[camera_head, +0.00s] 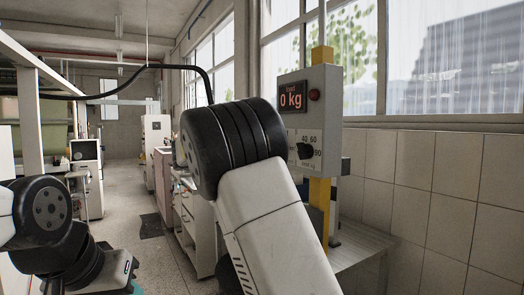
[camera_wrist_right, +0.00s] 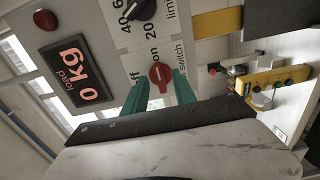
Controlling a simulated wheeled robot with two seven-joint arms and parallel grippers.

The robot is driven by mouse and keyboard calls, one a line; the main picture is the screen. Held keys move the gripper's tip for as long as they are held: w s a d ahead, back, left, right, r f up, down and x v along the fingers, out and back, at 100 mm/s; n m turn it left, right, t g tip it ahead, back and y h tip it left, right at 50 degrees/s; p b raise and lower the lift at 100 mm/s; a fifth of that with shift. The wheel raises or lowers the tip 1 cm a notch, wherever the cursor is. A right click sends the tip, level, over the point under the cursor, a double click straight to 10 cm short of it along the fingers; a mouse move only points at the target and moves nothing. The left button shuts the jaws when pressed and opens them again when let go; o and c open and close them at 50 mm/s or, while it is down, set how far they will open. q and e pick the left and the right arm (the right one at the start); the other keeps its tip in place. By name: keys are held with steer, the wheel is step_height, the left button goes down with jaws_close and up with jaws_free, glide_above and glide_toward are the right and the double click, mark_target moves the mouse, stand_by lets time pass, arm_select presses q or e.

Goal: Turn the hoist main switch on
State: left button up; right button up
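The main switch is a red round knob (camera_wrist_right: 160,75) on the grey control box, with "on" and "off" lettering beside it in the right wrist view. A short pale mark shows on it; which label it points to is unclear. My right gripper (camera_wrist_right: 161,82) is open, its two green fingers on either side of the knob; contact cannot be told. In the head view, the control box (camera_head: 326,120) stands behind my right arm, which hides the switch and right gripper. My left gripper (camera_head: 137,287) shows only as a teal bit at the bottom edge.
The box carries a display (camera_head: 292,97) reading 0 kg, a red lamp (camera_head: 314,95) and a black limit knob (camera_head: 306,151) close to the switch. A yellow post (camera_head: 320,195) holds it near a tiled wall (camera_head: 445,190). Cabinets (camera_head: 192,225) stand behind my right arm.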

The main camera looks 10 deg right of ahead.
steer(key=v, duration=0.6)
steer(key=shift+a, duration=0.35)
